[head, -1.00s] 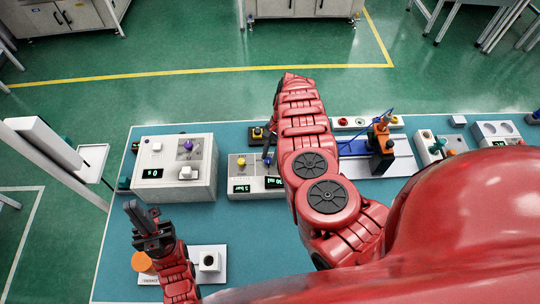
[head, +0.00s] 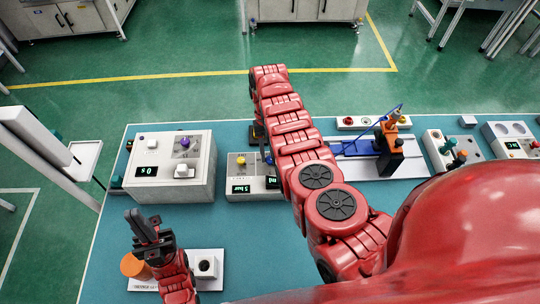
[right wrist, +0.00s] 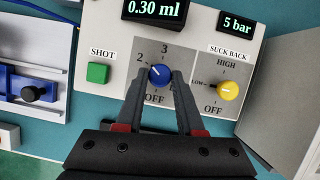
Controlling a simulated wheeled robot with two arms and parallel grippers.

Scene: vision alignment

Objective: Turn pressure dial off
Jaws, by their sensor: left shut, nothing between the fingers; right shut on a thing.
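The grey-white control box (head: 237,171) stands on the teal table, partly behind my right arm in the head view. In the right wrist view its blue dial (right wrist: 160,75) has marks 2, 3 and OFF around it, and its white pointer leans up and left toward 2. My right gripper (right wrist: 160,80) is shut on the blue dial, with one finger on each side. The box's yellow SUCK BACK dial (right wrist: 229,91) is to the right, under the 5 bar display (right wrist: 237,24). My left gripper (head: 138,220) is shut and empty, above the front left of the table.
A green SHOT button (right wrist: 97,73) is left of the blue dial. A large white box (head: 166,193) with a purple knob stands left of the control box. A blue and orange fixture (head: 388,150) stands right of my arm. An orange round part (head: 132,265) lies near my left gripper.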

